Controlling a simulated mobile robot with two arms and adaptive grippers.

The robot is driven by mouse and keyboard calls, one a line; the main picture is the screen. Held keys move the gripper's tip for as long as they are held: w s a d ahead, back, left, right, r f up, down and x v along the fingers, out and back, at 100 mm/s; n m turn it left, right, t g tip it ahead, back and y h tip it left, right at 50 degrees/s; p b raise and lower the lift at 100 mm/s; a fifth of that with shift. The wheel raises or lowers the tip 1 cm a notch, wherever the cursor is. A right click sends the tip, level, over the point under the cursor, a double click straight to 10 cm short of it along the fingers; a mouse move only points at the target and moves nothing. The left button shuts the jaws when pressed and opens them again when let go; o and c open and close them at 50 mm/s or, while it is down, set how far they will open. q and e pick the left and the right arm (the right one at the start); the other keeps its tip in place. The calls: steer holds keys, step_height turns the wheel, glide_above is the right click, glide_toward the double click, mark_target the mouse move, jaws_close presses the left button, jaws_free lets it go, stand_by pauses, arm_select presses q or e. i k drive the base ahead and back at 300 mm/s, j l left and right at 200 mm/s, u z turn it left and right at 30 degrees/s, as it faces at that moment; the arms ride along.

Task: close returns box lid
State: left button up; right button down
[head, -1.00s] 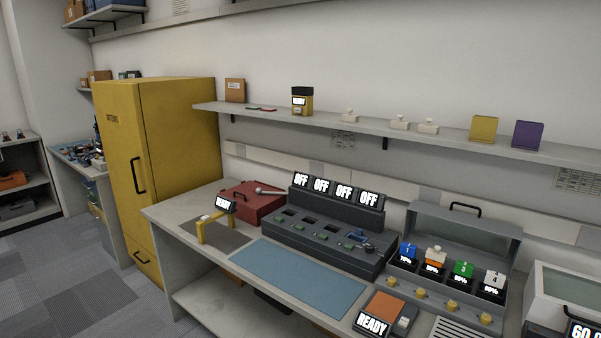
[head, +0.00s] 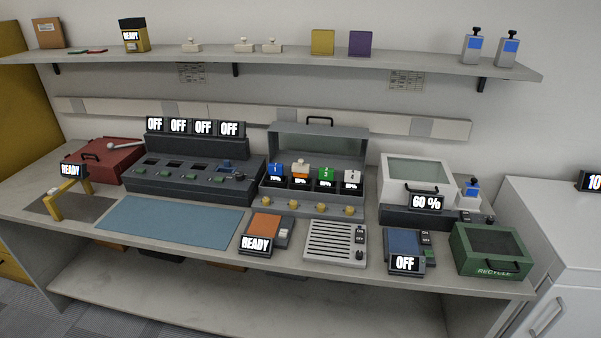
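No box in the head view carries a readable returns label. A grey box (head: 269,207) at the middle of the bench has its lid (head: 345,135) standing open, with a black handle (head: 320,119) on the lid's top edge. Numbered blue, orange-and-white, green and white units with percent displays stand in it. A white box with a window lid (head: 391,175), a green box marked RECYCLE (head: 490,251) and a red box (head: 122,160) look closed. Neither gripper is in view.
The bench (head: 200,257) also holds a dark console (head: 190,185) with OFF screens, a blue mat (head: 165,221), a grey slatted unit (head: 335,243) and a small orange-topped READY device (head: 266,225). A shelf (head: 205,55) runs along the wall above. A white cabinet (head: 560,230) stands at right.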

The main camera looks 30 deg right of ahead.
mark_target(339, 163)
steer(key=i+l+z, duration=0.1)
steer(key=i, duration=0.35)
steer(key=i+l+z, duration=0.1)
steer(key=i, duration=0.3)
